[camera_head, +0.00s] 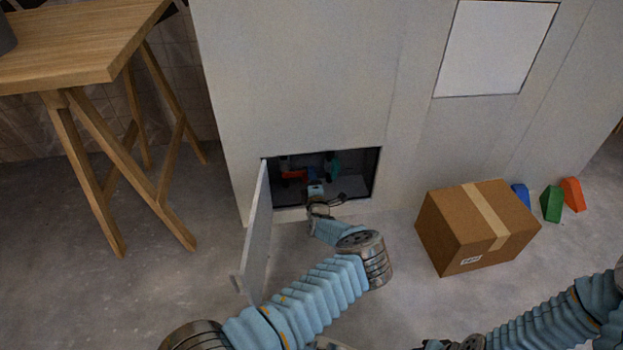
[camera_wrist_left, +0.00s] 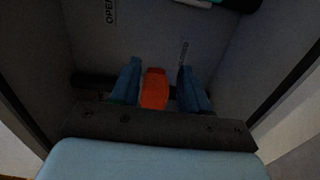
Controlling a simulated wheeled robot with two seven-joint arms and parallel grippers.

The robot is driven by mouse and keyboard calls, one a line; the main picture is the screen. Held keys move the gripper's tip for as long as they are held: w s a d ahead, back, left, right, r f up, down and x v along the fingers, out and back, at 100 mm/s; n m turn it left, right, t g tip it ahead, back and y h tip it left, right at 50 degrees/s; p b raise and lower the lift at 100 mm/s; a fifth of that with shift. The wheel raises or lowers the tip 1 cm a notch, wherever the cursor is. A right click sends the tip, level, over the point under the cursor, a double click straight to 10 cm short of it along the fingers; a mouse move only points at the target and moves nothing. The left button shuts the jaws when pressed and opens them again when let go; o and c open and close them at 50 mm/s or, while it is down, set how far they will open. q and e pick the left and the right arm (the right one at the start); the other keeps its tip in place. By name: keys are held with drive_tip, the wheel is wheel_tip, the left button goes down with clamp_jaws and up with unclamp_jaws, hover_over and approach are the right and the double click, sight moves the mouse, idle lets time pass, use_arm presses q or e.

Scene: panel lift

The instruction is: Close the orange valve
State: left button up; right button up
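The orange valve (camera_head: 293,174) is inside the dark recess low in the grey wall panel. In the left wrist view the orange valve handle (camera_wrist_left: 154,88) shows between the two blue fingers of my left gripper (camera_wrist_left: 161,82). A narrow gap shows between the handle and the right finger; contact on the left side is unclear. My left gripper (camera_head: 316,188) reaches into the recess from the front in the head view. Labels on the recess back read OPEN (camera_wrist_left: 110,12) and, less clearly, CLOSED (camera_wrist_left: 184,53).
The hatch door (camera_head: 257,235) stands swung open left of my left arm. A teal part (camera_head: 331,165) is right of the valve. A cardboard box (camera_head: 477,228) sits right of the recess, with coloured blocks (camera_head: 551,204) beyond. A wooden table (camera_head: 85,45) stands left.

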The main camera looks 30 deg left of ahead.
use_arm(q)
drive_tip(key=shift+o, duration=0.6)
drive_tip(key=shift+s+d+r, duration=0.1)
drive_tip(key=shift+s+d, duration=0.05)
drive_tip(key=shift+s, duration=0.05)
drive_tip(key=p+v, duration=0.3)
drive_tip(key=v, duration=1)
drive_tip(key=shift+p, duration=0.35)
drive_tip(key=shift+s+d, duration=0.1)
